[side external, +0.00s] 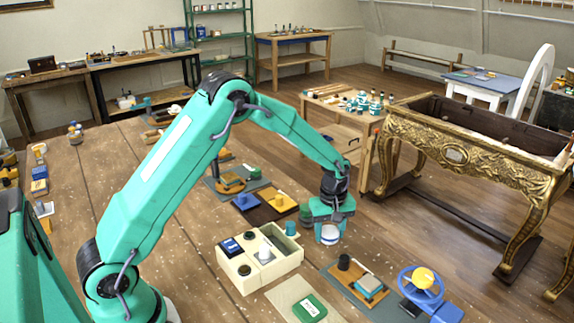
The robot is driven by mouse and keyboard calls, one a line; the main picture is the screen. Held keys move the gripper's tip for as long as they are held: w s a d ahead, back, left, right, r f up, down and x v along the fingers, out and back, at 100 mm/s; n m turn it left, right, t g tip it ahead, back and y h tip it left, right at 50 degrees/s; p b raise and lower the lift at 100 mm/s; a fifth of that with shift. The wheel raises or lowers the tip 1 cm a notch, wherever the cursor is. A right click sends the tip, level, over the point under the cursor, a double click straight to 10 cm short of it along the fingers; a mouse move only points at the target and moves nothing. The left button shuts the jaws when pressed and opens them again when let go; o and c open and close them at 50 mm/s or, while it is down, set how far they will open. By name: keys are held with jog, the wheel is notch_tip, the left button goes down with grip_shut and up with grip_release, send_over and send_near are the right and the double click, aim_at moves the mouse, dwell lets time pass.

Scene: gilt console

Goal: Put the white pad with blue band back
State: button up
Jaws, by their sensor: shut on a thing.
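My gripper (330,222) points down beside the right edge of the wooden bench. It is shut on the white pad with blue band (329,236), a small round white piece whose lower part shows below the fingers. The pad is held to the right of a cream box with compartments (285,268), apart from it.
Behind the box are blue and yellow blocks on a dark board (262,214). A gilt console (455,155) stands right.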

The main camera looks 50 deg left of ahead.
aim_at(330, 230)
jog(key=shift+f, duration=0.1)
jog(key=o, duration=0.9)
jog(key=shift+o, duration=0.2)
notch_tip(330, 230, up, 12)
jog(key=shift+r, duration=0.2)
dwell(0.4)
